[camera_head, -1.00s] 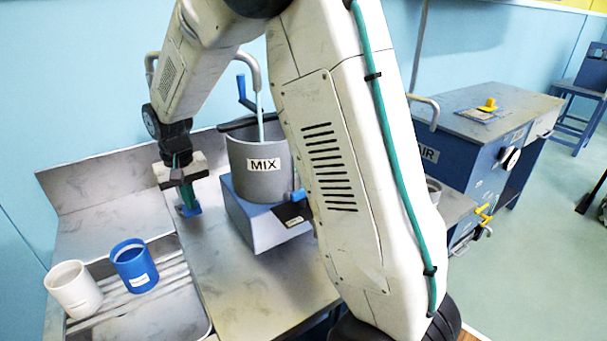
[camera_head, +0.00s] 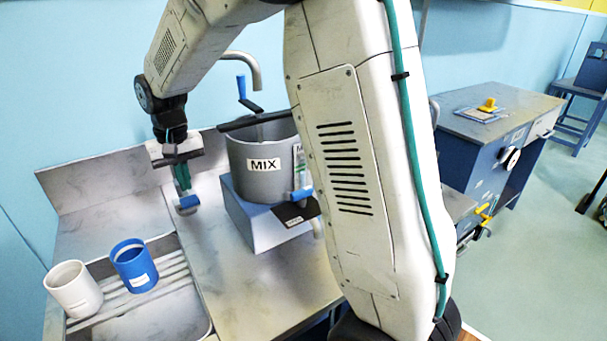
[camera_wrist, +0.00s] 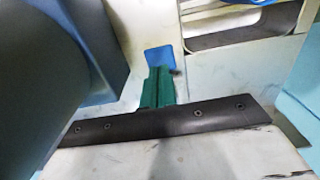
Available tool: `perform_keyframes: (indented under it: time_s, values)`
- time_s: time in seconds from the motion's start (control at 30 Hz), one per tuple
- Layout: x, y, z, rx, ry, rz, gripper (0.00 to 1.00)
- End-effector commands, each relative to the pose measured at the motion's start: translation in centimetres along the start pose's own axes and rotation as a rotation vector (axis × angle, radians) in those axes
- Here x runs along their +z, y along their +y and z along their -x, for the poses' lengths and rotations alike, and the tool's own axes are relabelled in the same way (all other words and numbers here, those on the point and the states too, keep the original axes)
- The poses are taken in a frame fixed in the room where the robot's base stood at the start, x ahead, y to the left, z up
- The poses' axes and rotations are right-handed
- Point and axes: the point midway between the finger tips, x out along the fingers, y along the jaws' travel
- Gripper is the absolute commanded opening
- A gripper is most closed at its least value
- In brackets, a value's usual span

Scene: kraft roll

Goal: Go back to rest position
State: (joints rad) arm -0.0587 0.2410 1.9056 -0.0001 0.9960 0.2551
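My gripper (camera_head: 183,190) hangs at the left above the steel worktop, pointing down, with dark green fingers. In the wrist view the fingers (camera_wrist: 158,88) lie close together with no clear gap. A small blue piece (camera_head: 188,203) shows just below the fingertips, also in the wrist view (camera_wrist: 160,58). I cannot tell whether it touches them. I see nothing clearly held. My white upper arm crosses the middle of the head view and hides part of the bench.
A grey pot marked MIX (camera_head: 262,170) stands on a blue base (camera_head: 248,222) right of the gripper, under a curved spout (camera_head: 245,62). A white cup (camera_head: 75,290) and a blue cup (camera_head: 134,267) stand at the ribbed sink. A blue cabinet (camera_head: 490,150) stands at right.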

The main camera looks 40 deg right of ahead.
Motion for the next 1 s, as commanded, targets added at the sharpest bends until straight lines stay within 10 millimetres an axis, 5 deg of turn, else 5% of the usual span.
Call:
perform_keyframes:
  time_s: [0.2, 0.8, 1.0]
  values:
    - [0.0, 0.0, 1.9, 0.000, 0.001, 0.000, 0.00]
    - [0.1, 0.0, 1.9, 0.002, -0.007, 0.020, 0.00]
    - [5.6, 1.5, 1.2, 0.021, -0.096, 0.089, 0.00]
